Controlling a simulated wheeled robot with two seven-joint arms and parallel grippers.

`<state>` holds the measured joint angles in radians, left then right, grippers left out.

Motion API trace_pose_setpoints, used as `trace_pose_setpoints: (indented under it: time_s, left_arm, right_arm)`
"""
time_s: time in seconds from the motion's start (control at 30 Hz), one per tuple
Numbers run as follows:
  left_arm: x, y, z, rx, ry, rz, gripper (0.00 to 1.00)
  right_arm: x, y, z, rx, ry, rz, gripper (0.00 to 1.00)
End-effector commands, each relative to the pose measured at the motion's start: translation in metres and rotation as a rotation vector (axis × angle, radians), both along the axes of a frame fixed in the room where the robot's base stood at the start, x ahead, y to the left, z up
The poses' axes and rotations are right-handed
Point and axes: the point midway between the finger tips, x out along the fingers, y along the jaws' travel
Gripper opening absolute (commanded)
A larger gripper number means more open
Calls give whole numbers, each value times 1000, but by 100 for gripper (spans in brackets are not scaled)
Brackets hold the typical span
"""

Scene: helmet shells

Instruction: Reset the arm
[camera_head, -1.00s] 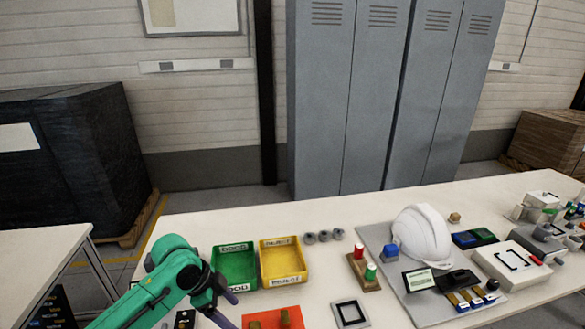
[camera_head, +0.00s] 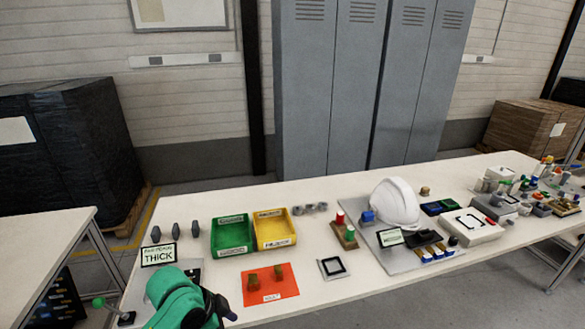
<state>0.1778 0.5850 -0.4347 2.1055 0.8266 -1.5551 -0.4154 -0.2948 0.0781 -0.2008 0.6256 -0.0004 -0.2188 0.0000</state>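My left arm (camera_head: 182,300) is green and comes in at the bottom left. My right gripper is not in view. A white helmet shell (camera_head: 396,203) sits on a grey board (camera_head: 372,238) right of the table's middle.
The white table (camera_head: 340,291) bears a green bin (camera_head: 231,252), a yellow bin (camera_head: 273,244), an orange mat (camera_head: 284,290) with two brown blocks, and a THICK sign (camera_head: 158,255) close behind my arm. Several grey pieces stand behind the sign. Small parts crowd the far right.

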Motion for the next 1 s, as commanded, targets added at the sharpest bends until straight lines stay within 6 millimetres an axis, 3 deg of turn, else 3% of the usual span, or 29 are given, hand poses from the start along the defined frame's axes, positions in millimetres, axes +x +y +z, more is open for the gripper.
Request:
trace_pose_setpoints:
  time_s: [0.17,0.33,0.47,0.7,1.0]
  left_arm:
    - [-24,-3,-13,-23,9,176,80]
    - [-49,14,-22,-23,24,405,80]
    - [-74,38,-27,-1,43,600,80]
    - [-131,96,-32,97,79,965,80]
    - [-119,93,-134,125,117,950,80]
  right_arm:
    - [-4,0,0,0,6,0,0]
    - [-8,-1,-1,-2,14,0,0]
    - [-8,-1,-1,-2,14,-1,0]
    - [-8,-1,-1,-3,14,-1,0]
    - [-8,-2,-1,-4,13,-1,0]
